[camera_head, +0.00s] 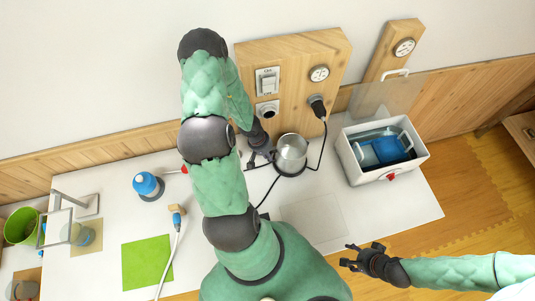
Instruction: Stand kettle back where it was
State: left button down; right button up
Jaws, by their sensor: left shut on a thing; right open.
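The kettle (291,151) is a silvery metal pot at the back middle of the white table, in front of the wooden wall panel. It looks upright, with a dark ring at its foot; I cannot tell whether it rests or hangs just above. My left gripper (262,152) reaches down at the kettle's left side and is shut, apparently on its dark handle; the fingertips are hard to make out. My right gripper (364,258) is open and empty at the table's front edge, well away from the kettle. A pale square outline (312,217) lies on the table in front of the kettle.
A black cord (323,141) runs from the panel plug to the kettle area. A white box (388,178) with blue contents stands right. A blue-topped object (146,185), green mat (134,264), white hose (171,252) and metal stand (88,205) are left.

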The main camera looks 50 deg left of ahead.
pick_arm(q)
jog(key=c, duration=1.2)
grip_release()
jog(key=shift+p+v, duration=3.95)
jog(key=shift+v, duration=0.1)
jog(key=shift+f, duration=0.15)
jog(key=b+x, duration=0.7)
jog(key=b, duration=0.1)
jog(key=shift+w+d+f, duration=0.1)
jog(key=shift+d+f, duration=0.05)
jog(key=shift+f, duration=0.25)
jog(key=shift+r+p, duration=0.7)
jog(key=shift+p, duration=0.05)
jog(key=shift+f, duration=0.1)
